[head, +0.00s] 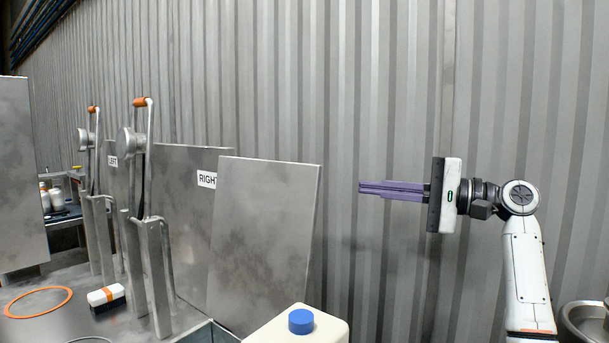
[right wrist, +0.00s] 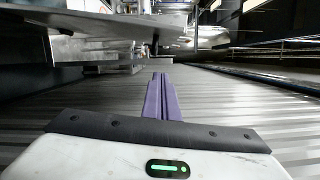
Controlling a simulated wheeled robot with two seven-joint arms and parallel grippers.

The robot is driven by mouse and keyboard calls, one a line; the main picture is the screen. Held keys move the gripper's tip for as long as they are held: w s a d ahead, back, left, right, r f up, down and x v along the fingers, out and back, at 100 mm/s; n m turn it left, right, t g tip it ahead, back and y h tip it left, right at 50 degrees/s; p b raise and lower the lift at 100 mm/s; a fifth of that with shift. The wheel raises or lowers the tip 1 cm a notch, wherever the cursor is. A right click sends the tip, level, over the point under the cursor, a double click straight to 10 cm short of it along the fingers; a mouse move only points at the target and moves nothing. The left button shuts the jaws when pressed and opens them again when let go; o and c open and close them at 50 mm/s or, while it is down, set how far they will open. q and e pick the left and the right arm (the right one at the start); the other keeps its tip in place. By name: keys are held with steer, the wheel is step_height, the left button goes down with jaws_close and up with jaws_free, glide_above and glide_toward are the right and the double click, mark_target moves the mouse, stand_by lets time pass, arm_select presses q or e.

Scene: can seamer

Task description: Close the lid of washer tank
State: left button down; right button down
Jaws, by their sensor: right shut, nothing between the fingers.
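A flat grey metal panel (head: 265,240), which looks like the tank's lid, stands raised and slightly tilted in the middle of the head view. Its lower edge meets a metal tank edge (head: 212,333) at the bottom, mostly cut off by the frame. My right gripper (head: 363,188) is to the right of the panel and apart from it, level with its upper part. Its purple fingers point left, are shut together and hold nothing. The closed fingers also show in the right wrist view (right wrist: 160,82). My left gripper is not in view.
A panel labelled RIGHT (head: 180,210) and lever mechanisms (head: 145,230) stand left of the lid. A white container with a blue cap (head: 301,321) is in front. An orange ring (head: 38,302) lies on the metal table. A metal basin (head: 585,320) is at lower right. A corrugated wall stands behind.

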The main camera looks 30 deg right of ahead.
mark_target(317, 176)
steer(key=w+a, duration=0.2)
steer(key=w+a+r+p, duration=0.1)
steer(key=w+a, duration=0.1)
steer(key=a, duration=0.1)
steer(key=w+a+r, duration=0.1)
steer(key=w+a, duration=0.1)
steer(key=a, duration=0.1)
steer(key=shift+w+a+r+p, duration=0.1)
steer(key=shift+w+a+p, duration=0.05)
steer(key=shift+w+p, duration=0.2)
steer(key=shift+s+a, duration=0.15)
steer(key=shift+a, duration=0.25)
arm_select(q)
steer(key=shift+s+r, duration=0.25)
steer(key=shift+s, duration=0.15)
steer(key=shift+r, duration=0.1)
arm_select(e)
steer(key=shift+a, duration=0.1)
